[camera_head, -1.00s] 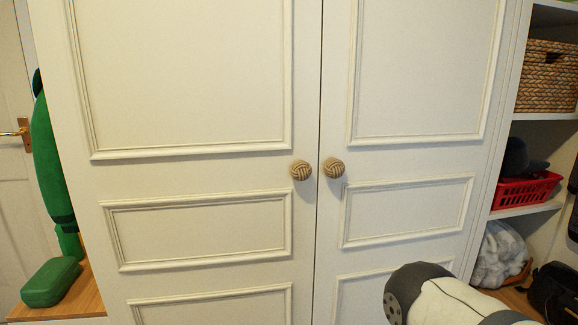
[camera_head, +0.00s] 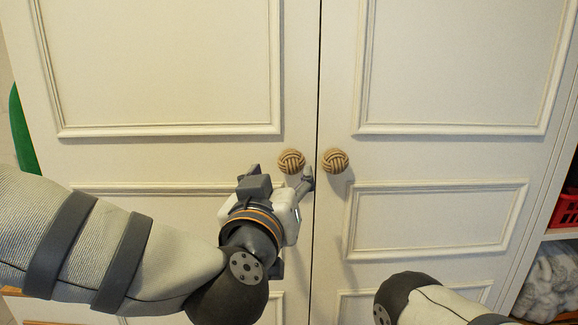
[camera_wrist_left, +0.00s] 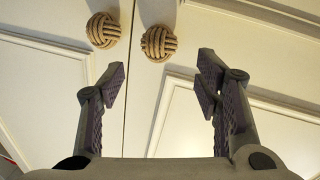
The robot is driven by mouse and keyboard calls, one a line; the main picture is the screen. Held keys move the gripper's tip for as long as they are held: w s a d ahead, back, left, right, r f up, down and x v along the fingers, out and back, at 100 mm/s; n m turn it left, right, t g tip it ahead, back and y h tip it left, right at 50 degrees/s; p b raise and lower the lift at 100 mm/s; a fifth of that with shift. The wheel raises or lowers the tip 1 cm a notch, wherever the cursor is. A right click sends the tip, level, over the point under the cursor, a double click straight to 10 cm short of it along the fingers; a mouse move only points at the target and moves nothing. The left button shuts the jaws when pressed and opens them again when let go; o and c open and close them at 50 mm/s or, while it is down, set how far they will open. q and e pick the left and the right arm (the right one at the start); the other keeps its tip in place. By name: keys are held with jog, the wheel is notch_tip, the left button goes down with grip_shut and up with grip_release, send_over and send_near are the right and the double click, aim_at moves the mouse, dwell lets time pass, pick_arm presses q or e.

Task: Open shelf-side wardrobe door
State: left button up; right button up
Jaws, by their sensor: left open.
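The shelf-side wardrobe door (camera_head: 440,160) is the right one of two cream panelled doors and is closed. My left gripper (camera_head: 281,180) is open and empty, just below the other door's knob in the head view. My right gripper is out of view.
The left door (camera_head: 165,65) is also closed, with a matching knob (camera_head: 291,161) close to the shelf-side one. At the right edge are open shelves with a red basket (camera_head: 564,210) and a pale bundle (camera_head: 550,280). Part of my right arm shows at bottom right.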

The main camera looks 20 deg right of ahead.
aim_at(289, 165)
pick_arm(q)
jog(key=x, duration=0.7)
jog(key=shift+w+d+f, duration=0.1)
jog(key=shift+w+d, duration=0.15)
jog(key=shift+w, duration=0.05)
grip_shut()
